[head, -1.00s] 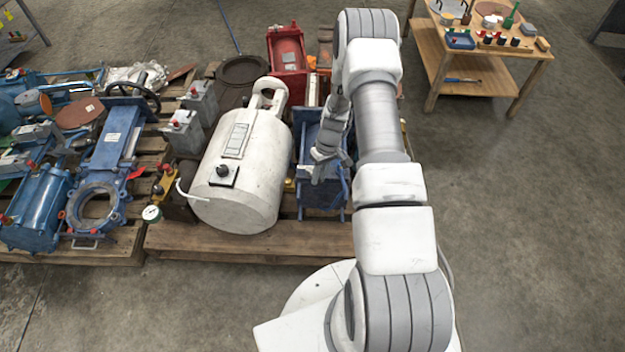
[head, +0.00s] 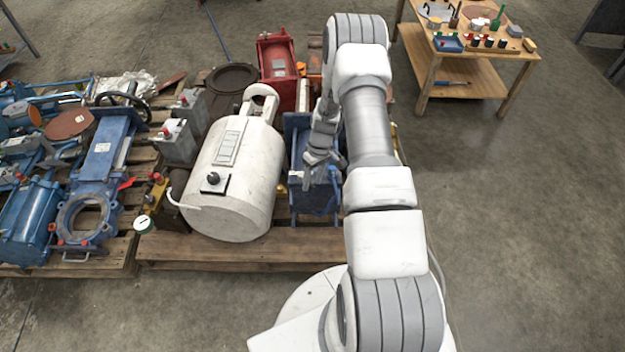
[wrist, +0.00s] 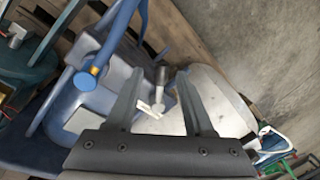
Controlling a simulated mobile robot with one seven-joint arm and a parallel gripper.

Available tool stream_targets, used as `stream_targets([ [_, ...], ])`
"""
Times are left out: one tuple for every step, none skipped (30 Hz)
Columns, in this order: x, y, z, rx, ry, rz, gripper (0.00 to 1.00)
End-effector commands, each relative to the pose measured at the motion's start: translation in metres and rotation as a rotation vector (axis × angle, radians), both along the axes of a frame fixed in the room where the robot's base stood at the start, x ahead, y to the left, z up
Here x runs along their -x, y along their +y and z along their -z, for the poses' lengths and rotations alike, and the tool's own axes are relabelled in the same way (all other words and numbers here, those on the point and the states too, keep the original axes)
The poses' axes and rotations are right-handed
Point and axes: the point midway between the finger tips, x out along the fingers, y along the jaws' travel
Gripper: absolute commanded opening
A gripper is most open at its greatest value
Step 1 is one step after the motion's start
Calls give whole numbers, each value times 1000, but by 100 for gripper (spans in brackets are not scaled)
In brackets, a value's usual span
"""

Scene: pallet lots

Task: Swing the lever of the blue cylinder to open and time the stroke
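The blue cylinder unit (head: 322,193) stands on the pallet just right of the white tank, partly hidden by my arm. My gripper (head: 318,158) hangs over it in the head view. In the wrist view my gripper (wrist: 163,98) is open, its two fingers apart. A short grey metal lever-like part (wrist: 158,92), with a small white piece beside it, shows between the fingers; I cannot tell whether either finger touches it. The blue body (wrist: 95,108) with a yellow fitting lies left of the fingers in the wrist view.
The white tank (head: 232,190) stands close left of the blue unit. A red housing (head: 278,58) is behind. The pallet (head: 240,250) edge is in front. Blue valves (head: 95,170) crowd the left pallet. A wooden workbench (head: 462,70) stands back right. The floor at right is clear.

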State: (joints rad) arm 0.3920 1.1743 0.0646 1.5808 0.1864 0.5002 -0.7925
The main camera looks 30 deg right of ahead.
Motion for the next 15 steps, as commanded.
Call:
stream_targets([
  [0, 0, 0, -1, 1, 1, 52],
  [0, 0, 0, -1, 1, 1, 52],
  [0, 0, 0, -1, 1, 1, 52],
  [0, 0, 0, -1, 1, 1, 52],
  [1, 1, 0, -1, 1, 1, 52],
  [1, 1, 0, -1, 1, 1, 52],
  [1, 0, -1, -1, 1, 1, 52],
  [0, 0, -2, -1, 1, 1, 52],
  [0, 0, -4, -1, 1, 1, 52],
  [0, -1, -7, -2, 2, 1, 52],
  [0, -1, -11, -2, 2, 2, 52],
  [0, -2, -17, -2, 1, 2, 52],
  [-1, -3, -23, -1, 1, 2, 52],
  [-1, -4, -29, 0, -1, 2, 52],
  [-2, -6, -37, 0, -1, 3, 52],
])
